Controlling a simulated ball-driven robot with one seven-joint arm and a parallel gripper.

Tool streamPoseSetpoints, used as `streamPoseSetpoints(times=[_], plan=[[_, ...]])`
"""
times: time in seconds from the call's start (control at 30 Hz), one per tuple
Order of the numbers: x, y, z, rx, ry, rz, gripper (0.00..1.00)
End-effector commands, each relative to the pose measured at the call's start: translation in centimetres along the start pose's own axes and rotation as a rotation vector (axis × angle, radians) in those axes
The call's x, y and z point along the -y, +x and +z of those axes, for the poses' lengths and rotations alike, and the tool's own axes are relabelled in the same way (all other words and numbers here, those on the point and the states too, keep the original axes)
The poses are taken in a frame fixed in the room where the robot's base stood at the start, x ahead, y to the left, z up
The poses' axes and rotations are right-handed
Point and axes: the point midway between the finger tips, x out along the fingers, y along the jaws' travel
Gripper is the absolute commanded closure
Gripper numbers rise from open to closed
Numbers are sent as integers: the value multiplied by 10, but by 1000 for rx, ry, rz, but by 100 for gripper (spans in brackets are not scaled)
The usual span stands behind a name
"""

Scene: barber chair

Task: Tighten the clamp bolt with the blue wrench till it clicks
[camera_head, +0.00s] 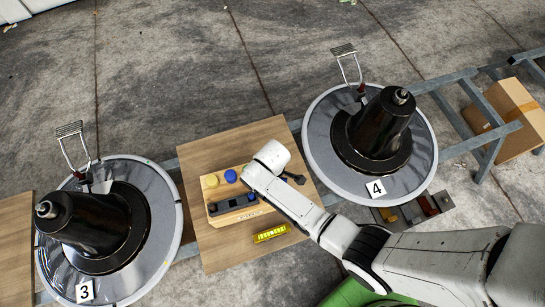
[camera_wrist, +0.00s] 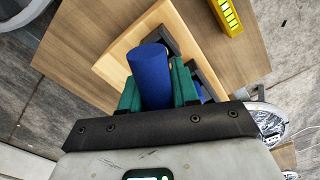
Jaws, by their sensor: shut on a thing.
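In the wrist view, my gripper (camera_wrist: 157,86) has its green fingers closed on a blue cylindrical handle (camera_wrist: 150,68), taken to be the blue wrench's. The wrench's head is hidden. The handle is over or at the wooden holder (camera_wrist: 118,45); I cannot tell whether it is still seated there. In the head view, the white wrist (camera_head: 268,160) is above the holder and hides the fingers. Two black posts rise from round grey bases, numbered 3 (camera_head: 90,235) and 4 (camera_head: 378,130), each with a metal tip on top. I cannot tell which part is the clamp bolt.
A grey tray (camera_head: 413,213) and a cardboard box (camera_head: 510,115) are to the right.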

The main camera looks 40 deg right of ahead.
Motion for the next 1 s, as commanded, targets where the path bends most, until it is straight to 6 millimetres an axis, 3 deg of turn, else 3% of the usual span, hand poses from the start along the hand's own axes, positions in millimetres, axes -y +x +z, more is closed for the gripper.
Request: streamPoseSetpoints(times=[0.33, 0.67, 1.0], plan=[[0, 0, 0, 0, 0, 0, 41], [0, -5, 0, 0, 0, 0, 41], [0, -59, 0, -3, 0, 2, 41]])
